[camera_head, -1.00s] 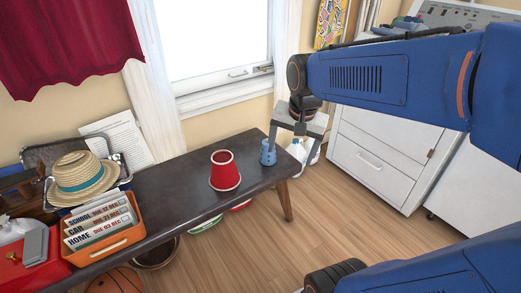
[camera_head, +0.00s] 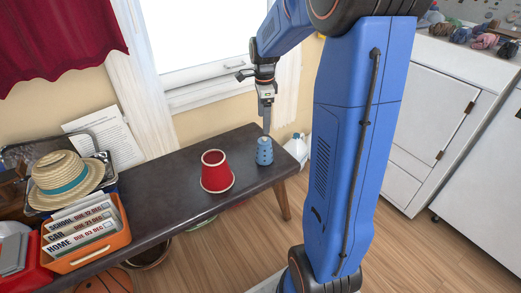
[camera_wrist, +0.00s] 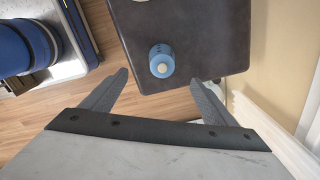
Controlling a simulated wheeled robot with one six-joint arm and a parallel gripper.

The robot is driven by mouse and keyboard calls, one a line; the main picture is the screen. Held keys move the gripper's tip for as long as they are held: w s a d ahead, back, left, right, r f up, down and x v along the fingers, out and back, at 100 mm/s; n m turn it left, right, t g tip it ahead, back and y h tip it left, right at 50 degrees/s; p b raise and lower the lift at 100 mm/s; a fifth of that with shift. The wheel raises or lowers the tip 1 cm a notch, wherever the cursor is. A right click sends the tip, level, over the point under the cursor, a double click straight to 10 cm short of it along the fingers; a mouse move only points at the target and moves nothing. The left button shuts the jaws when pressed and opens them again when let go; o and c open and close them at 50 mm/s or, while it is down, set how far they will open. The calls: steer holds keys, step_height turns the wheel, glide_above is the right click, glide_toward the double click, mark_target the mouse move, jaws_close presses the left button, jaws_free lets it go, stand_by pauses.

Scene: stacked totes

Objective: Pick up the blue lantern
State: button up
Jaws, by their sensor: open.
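The blue lantern (camera_head: 264,151) is a small light-blue cylinder standing upright near the right end of the dark bench (camera_head: 160,190). It also shows from above in the wrist view (camera_wrist: 161,61), with a pale round top, ahead of and between the two fingers. My gripper (camera_head: 266,118) points down just above and behind the lantern in the head view. In the wrist view my gripper (camera_wrist: 160,88) is open and empty, its fingers spread wide apart. The lantern is apart from both fingers.
An orange file box (camera_head: 90,250) and a straw hat (camera_head: 65,178) are at the bench's left. The window wall rises behind the bench. A white jug (camera_head: 297,148) stands beyond its right end.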

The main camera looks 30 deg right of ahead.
mark_target(264, 138)
steer(key=shift+w+d+f, duration=0.1)
steer(key=shift+f, duration=0.2)
step_height(264, 138, down, 12)
steer(key=shift+r, duration=0.2)
steer(key=shift+w+d+f, duration=0.1)
steer(key=shift+d+f, duration=0.05)
steer(key=shift+f, duration=1.2)
steer(key=shift+d+f, duration=0.15)
steer(key=shift+f, duration=1.15)
steer(key=c, duration=1.3)
